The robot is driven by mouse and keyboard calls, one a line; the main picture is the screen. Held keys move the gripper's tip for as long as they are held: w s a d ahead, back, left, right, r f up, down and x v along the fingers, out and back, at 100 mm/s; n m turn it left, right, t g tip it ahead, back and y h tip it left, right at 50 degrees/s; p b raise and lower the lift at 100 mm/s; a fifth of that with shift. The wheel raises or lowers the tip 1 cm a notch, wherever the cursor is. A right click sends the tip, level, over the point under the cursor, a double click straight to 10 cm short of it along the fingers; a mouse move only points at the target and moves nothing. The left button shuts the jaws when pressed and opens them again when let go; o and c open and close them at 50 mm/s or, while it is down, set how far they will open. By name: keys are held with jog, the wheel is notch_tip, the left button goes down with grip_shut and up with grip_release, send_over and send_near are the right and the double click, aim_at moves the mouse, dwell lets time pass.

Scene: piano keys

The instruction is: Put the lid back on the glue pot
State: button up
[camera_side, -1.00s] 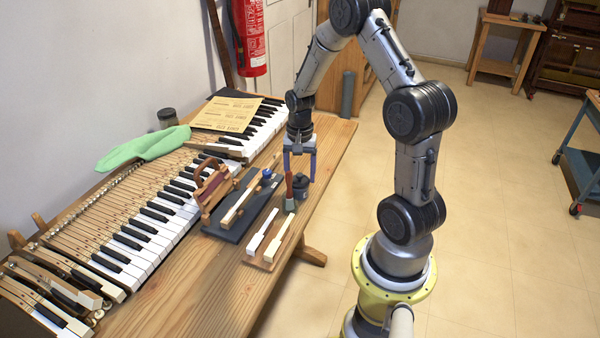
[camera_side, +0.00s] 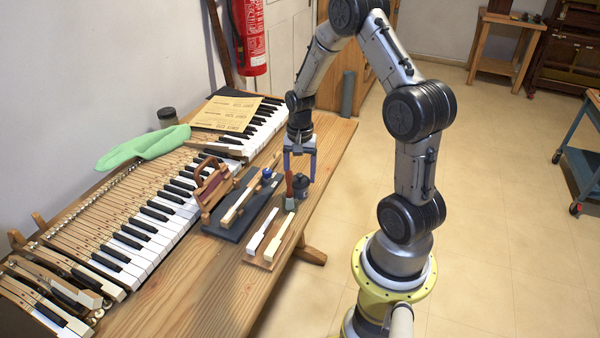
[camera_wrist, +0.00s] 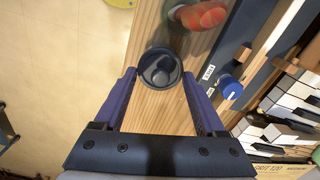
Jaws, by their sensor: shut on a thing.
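The glue pot (camera_side: 301,189) is a small dark pot near the right edge of the bench. In the wrist view a round dark lid (camera_wrist: 160,70) with a knob lies between my fingertips. My gripper (camera_side: 300,178) points straight down over the pot, its two blue-purple fingers on either side of the lid. In the wrist view my gripper (camera_wrist: 160,74) is shut on the lid. The lid appears level and at the pot's mouth, but I cannot tell whether it is fully seated. The pot's body is mostly hidden from above.
A red-handled brush (camera_side: 289,186) stands close left of the pot. A small board with white keys (camera_side: 264,231) lies in front. A dark tray (camera_side: 229,233) and the piano keyboard (camera_side: 150,232) lie farther left. Bare bench (camera_side: 335,146) is clear behind the gripper.

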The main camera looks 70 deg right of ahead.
jog(key=o, duration=1.3)
jog(key=shift+c, duration=0.2)
jog(key=shift+r, duration=0.1)
jog(key=shift+r, duration=3.4)
jog(key=shift+c, duration=0.2)
grip_shut()
jog(key=shift+f, duration=0.3)
